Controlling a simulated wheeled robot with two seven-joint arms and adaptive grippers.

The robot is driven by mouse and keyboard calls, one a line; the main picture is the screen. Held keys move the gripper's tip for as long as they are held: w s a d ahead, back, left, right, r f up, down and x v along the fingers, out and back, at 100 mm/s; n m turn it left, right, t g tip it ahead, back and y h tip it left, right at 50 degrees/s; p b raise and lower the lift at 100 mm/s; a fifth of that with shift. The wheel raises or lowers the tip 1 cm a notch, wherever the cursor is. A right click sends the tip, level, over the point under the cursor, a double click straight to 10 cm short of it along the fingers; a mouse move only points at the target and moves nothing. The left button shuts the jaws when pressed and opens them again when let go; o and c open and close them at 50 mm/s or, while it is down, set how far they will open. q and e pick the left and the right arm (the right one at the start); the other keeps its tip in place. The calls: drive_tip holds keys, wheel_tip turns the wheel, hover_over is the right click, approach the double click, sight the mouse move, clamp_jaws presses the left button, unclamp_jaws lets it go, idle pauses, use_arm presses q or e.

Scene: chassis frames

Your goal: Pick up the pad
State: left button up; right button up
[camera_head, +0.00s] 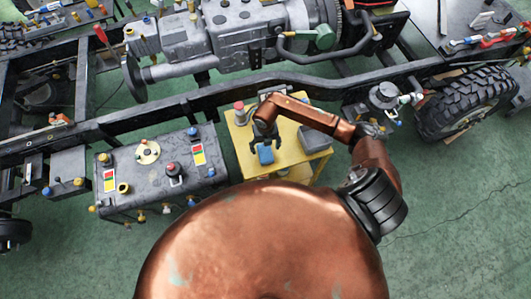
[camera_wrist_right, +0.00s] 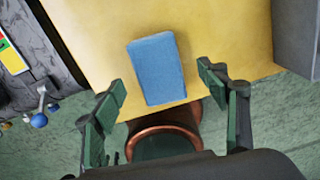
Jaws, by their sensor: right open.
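The pad (camera_wrist_right: 157,68) is a blue rectangular block lying flat on a yellow table (camera_wrist_right: 100,40) in the right wrist view. It also shows small in the head view (camera_head: 265,155) on the same table (camera_head: 290,167). My right gripper (camera_wrist_right: 162,92) is open, with its two green fingers apart to the left and right of the pad's near end. Nothing is between the fingertips in its grip. In the head view my right gripper (camera_head: 265,143) is over the pad and partly covers it. My left gripper is not in view.
A grey box (camera_head: 315,138) stands on the table to the right of the pad. A red-topped item (camera_head: 239,112) is at its far left. A dark tank (camera_head: 150,175) with caps is to the left, and a black chassis rail (camera_head: 220,94) runs behind. Green floor lies around.

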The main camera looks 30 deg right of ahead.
sight(265, 152)
drive_tip(key=f, duration=0.4)
drive_tip(key=shift+s+a, duration=0.1)
drive_tip(key=shift+a, duration=0.1)
drive_tip(key=shift+c, duration=0.2)
drive_tip(key=c, duration=1.2)
drive_tip(key=shift+o, duration=0.2)
drive_tip(key=shift+r, duration=0.15)
drive_tip(key=shift+c, duration=0.2)
